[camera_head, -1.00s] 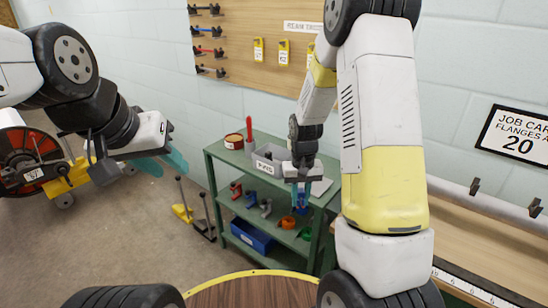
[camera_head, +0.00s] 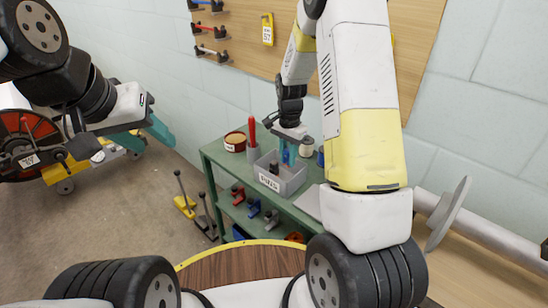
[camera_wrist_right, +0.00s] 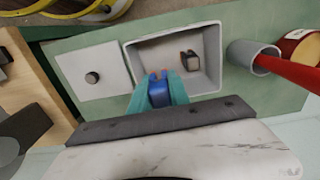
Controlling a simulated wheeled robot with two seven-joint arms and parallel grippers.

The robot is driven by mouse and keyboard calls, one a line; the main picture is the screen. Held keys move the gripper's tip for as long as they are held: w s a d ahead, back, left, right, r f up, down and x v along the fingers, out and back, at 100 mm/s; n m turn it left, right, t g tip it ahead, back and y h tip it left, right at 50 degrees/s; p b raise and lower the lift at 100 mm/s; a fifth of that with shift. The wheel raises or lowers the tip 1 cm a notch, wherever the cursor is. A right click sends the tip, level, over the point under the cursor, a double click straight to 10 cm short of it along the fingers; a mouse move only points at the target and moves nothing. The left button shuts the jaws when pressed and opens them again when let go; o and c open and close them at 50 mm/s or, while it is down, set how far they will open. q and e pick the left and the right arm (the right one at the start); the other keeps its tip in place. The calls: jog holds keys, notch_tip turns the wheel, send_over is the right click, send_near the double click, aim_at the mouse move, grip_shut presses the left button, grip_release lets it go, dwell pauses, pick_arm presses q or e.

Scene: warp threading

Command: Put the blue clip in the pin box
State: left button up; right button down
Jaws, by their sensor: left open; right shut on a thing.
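The pin box (camera_head: 269,183) is a grey open tray marked PINS on top of the green shelf cart. Its rim also shows in the right wrist view (camera_wrist_right: 216,45), with one small dark and brown piece (camera_wrist_right: 190,61) inside. My right gripper (camera_head: 289,153) points down at the box, its teal fingers shut on the blue clip (camera_wrist_right: 158,93). In the right wrist view the clip overlaps the box's lower-left corner; its height above the rim is unclear. My left gripper (camera_head: 157,132) is open and empty, out to the left, away from the cart.
A grey cup with a red tool (camera_head: 252,135) and a reddish-brown tin (camera_head: 235,141) stand beside the box. A pale plate with a dark knob (camera_wrist_right: 92,77) lies on its other side. Several coloured clips sit on the shelf below. A pegboard (camera_head: 262,60) hangs behind.

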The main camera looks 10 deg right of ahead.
aim_at(288, 149)
notch_tip(288, 149, down, 8)
jog(key=shift+f, duration=0.25)
jog(key=c, duration=1.5)
grip_release()
jog(key=shift+f, duration=0.15)
notch_tip(288, 149, up, 13)
jog(key=shift+s+f, duration=0.1)
jog(key=shift+f, duration=0.1)
jog(key=s+r+n+t, duration=0.2)
jog(key=s+r+n, duration=0.1)
jog(key=s+r, duration=0.4)
jog(key=s+a+r+n+t+y, duration=0.1)
jog(key=s+r+n, duration=0.3)
jog(key=s+r, duration=0.4)
jog(key=s+a+r+n+t+y, duration=0.1)
jog(key=s+r+n+t, duration=0.2)
jog(key=s+r, duration=0.4)
jog(key=shift+s+a+r+n, duration=0.1)
jog(key=shift+s+r+n, duration=0.1)
jog(key=shift+s, duration=0.35)
jog(key=shift+s+a+r+n, duration=0.1)
jog(key=shift+s+r, duration=0.1)
jog(key=shift+s, duration=0.3)
